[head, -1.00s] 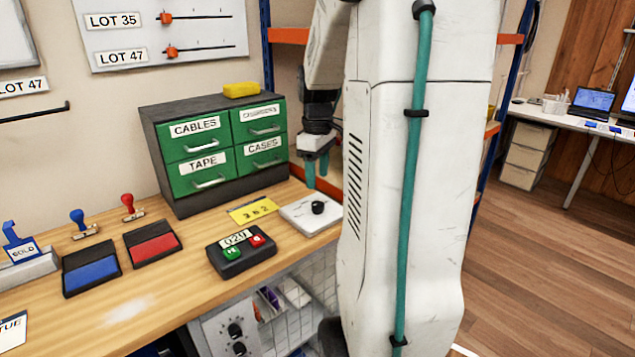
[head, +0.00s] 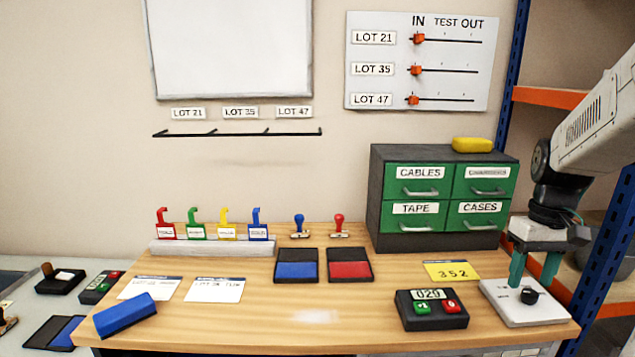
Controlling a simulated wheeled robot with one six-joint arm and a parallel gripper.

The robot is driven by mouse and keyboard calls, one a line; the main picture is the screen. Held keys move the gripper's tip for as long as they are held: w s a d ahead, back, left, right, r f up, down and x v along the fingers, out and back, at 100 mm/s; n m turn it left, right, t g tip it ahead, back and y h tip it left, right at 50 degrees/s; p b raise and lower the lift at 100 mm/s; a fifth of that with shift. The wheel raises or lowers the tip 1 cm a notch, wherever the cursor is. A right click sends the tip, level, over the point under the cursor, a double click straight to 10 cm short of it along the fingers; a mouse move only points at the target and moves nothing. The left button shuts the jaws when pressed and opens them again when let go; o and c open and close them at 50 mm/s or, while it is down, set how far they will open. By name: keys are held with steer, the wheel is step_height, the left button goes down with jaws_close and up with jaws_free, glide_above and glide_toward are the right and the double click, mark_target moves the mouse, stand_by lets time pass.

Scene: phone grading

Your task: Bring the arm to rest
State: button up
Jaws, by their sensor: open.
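My gripper (head: 533,275) is at the right of the bench in the head view, pointing down with its two green fingers apart. It is open and nothing shows between the fingers. The fingertips are close above or beside the black knob (head: 529,296) on the white plate (head: 510,309); I cannot tell whether they touch it. My arm comes in from the right edge.
A green drawer cabinet (head: 437,154) stands behind, left of my gripper. Blue-and-orange shelving (head: 560,96) is at right.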

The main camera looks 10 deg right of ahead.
steer(key=s+a+r+n+t, duration=0.1)
steer(key=s+a, duration=0.4)
steer(key=a, duration=0.7)
steer(key=s+a+r+n+t, duration=0.1)
steer(key=s+a+r, duration=0.2)
steer(key=a, duration=0.9)
steer(key=shift+s+h, duration=0.3)
steer(key=shift+s, duration=0.55)
steer(key=shift+c, duration=0.3)
